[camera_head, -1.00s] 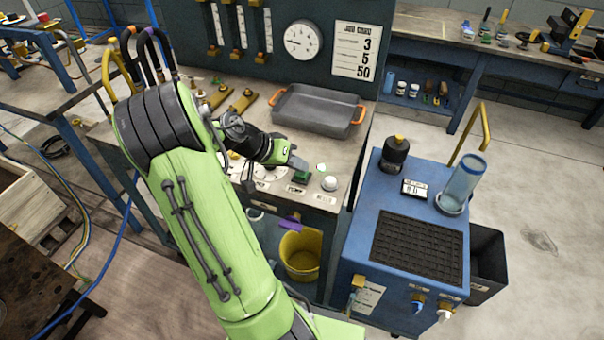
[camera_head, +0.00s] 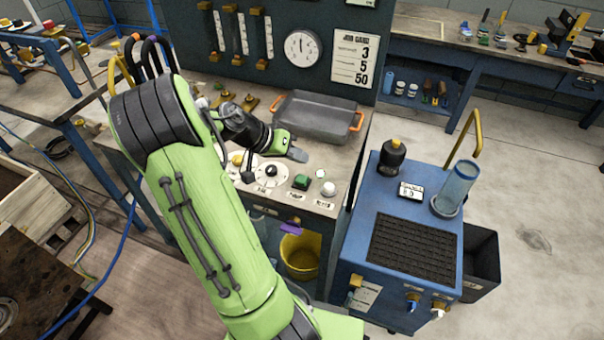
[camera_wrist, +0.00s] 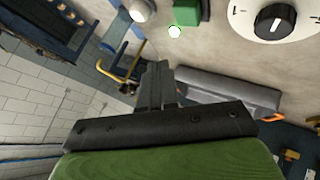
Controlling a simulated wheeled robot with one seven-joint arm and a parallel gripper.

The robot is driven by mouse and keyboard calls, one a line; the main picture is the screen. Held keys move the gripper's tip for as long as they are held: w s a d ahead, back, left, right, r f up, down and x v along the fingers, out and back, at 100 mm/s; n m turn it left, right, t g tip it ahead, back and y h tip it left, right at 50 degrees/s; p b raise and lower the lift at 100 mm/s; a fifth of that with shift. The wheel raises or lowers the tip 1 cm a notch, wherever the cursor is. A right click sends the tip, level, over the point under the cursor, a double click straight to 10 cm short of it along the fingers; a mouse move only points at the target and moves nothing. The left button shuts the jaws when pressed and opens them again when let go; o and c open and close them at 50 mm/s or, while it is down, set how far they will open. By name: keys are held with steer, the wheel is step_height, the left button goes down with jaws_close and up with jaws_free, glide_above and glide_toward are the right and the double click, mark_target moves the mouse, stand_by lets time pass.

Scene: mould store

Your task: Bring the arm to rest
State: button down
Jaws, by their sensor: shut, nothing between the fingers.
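My green arm reaches from the bottom of the head view up and over to the workbench. My gripper (camera_head: 298,154) is above the bench top, in front of the grey tray and behind the row of controls. In the wrist view my gripper (camera_wrist: 158,72) shows its dark fingers closed together with nothing between them. Below it in the head view are a round dial (camera_head: 271,170), a green button (camera_head: 301,182) and a white knob (camera_head: 328,188). The gripper appears apart from all of them.
A grey tray (camera_head: 314,124) with orange handles lies on the bench. A gauge panel (camera_head: 190,40) stands behind it. A blue cart (camera_head: 350,240) with a clear cylinder (camera_head: 456,188) stands right of the bench. A yellow bucket (camera_head: 300,256) is below. Open floor lies at the right.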

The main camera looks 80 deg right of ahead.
step_height(320, 180, up, 2)
steer(key=shift+r+p, duration=0.1)
steer(key=shift+p, duration=0.45)
steer(key=w+a+r+n+t+p, duration=0.1)
steer(key=w+a+r+n+t, duration=0.2)
steer(key=w+a, duration=0.3)
steer(key=w+a+r+n+t+y+p, duration=0.1)
steer(key=w+a+r+n+t, duration=0.2)
steer(key=a, duration=0.4)
steer(key=w+a+r+n+t+p, duration=0.1)
steer(key=w+a+r+n+t, duration=0.2)
steer(key=w+a, duration=0.3)
steer(key=s+a+r+n+t+y, duration=0.1)
steer(key=s+a+n, duration=0.1)
steer(key=a, duration=0.5)
steer(key=s+a+r+n+t+y+p, duration=0.1)
steer(key=s+a+r+n+y, duration=0.1)
steer(key=a+n, duration=0.3)
steer(key=s+a+r+n+t+y, duration=0.1)
steer(key=s+a+r+n+t, duration=0.1)
steer(key=a, duration=0.6)
steer(key=shift+s+a+n, duration=0.3)
steer(key=shift+n, duration=0.6)
